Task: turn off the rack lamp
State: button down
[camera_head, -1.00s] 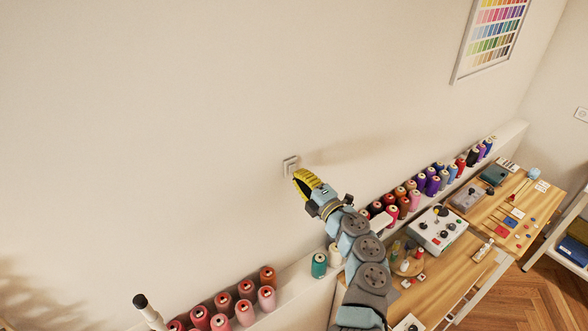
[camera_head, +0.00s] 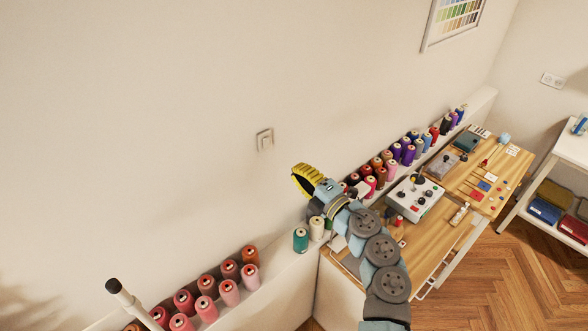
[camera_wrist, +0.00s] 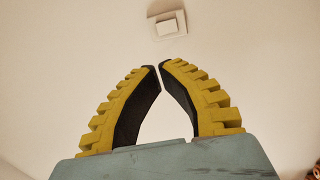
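A small white wall switch (camera_head: 265,140) is on the bare wall, to the upper left of my gripper in the head view. It also shows in the wrist view (camera_wrist: 168,24), at the top centre beyond my fingertips. My gripper (camera_head: 294,172) has yellow ribbed fingers and is apart from the switch. In the wrist view its fingertips (camera_wrist: 160,66) nearly meet, with only a thin gap and nothing between them. No lamp can be made out in these frames.
A ledge (camera_head: 272,263) along the wall carries several thread spools. A white post (camera_head: 125,298) stands at the lower left. The wall around the switch is clear.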

jog(key=shift+d+f+b, duration=0.1)
jog(key=shift+f+b, duration=0.1)
jog(key=shift+b, duration=0.3)
jog(key=b, duration=0.4)
jog(key=shift+s+d+f, duration=0.1)
jog(key=shift+s+f, duration=0.1)
jog(key=shift+s+d+b, duration=0.15)
jog(key=shift+b, duration=0.85)
jog(key=shift+s+r+b, duration=0.1)
jog(key=shift+r+b, duration=0.2)
jog(key=shift+b, duration=0.25)
jog(key=shift+r, duration=0.1)
jog(key=p, duration=0.2)
send_near(264, 141)
jog(key=x, duration=0.7)
jog(key=shift+r, duration=0.15)
jog(key=shift+w+a, duration=0.35)
jog(key=shift+w, duration=0.15)
